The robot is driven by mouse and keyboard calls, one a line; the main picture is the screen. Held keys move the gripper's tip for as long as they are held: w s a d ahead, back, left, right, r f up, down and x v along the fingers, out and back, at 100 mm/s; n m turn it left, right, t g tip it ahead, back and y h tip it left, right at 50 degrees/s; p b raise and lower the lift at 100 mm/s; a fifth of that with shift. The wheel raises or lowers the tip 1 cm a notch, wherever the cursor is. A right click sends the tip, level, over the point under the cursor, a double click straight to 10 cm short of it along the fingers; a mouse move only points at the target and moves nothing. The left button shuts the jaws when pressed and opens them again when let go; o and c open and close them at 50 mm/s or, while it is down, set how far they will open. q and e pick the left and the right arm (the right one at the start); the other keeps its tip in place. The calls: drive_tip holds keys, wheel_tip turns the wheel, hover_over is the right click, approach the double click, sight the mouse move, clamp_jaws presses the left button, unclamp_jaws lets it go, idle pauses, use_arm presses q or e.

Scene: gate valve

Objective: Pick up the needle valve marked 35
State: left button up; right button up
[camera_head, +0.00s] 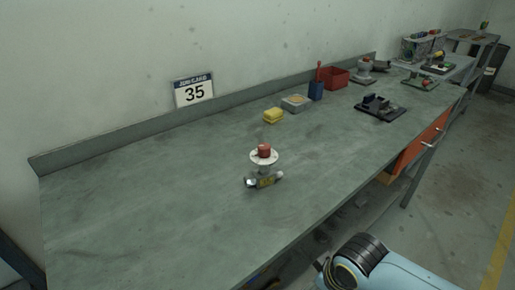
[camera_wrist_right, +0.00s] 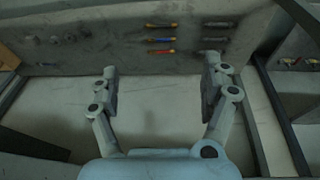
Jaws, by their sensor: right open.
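The valve (camera_head: 264,168) stands on the grey-green workbench (camera_head: 150,205) in the head view. It has a metal body with a yellowish tag, a white round disc above it and a red top. A sign reading 35 (camera_head: 194,91) is on the wall behind the bench, up and left of the valve. In the right wrist view my right gripper (camera_wrist_right: 160,85) is open with nothing between its fingers. The valve does not show in that view. My left gripper is not in view.
A yellow sponge-like block (camera_head: 273,115), a grey box (camera_head: 296,103), a blue holder (camera_head: 316,90), a red bin (camera_head: 335,77) and a black tray (camera_head: 381,108) stand farther right along the bench. The bench left of the valve is clear. An orange drawer front (camera_head: 420,146) is under the bench.

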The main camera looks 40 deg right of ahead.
wheel_tip(320, 180, up, 16)
drive_tip(key=w+a+f+t+p, duration=0.1)
drive_tip(key=w+p, duration=0.1)
drive_tip(key=p, duration=0.1)
wheel_tip(320, 180, up, 14)
drive_tip(key=t+y+p, duration=0.1)
drive_tip(key=t+p, duration=0.1)
drive_tip(key=p, duration=0.2)
hover_over(267, 157)
drive_tip(key=s, duration=0.4)
drive_tip(key=x, duration=0.5)
drive_tip(key=shift+w+d+r, duration=0.1)
drive_tip(key=shift+w+d, duration=0.15)
drive_tip(key=shift+n, duration=0.3)
drive_tip(key=shift+x, duration=2.75)
clamp_jaws()
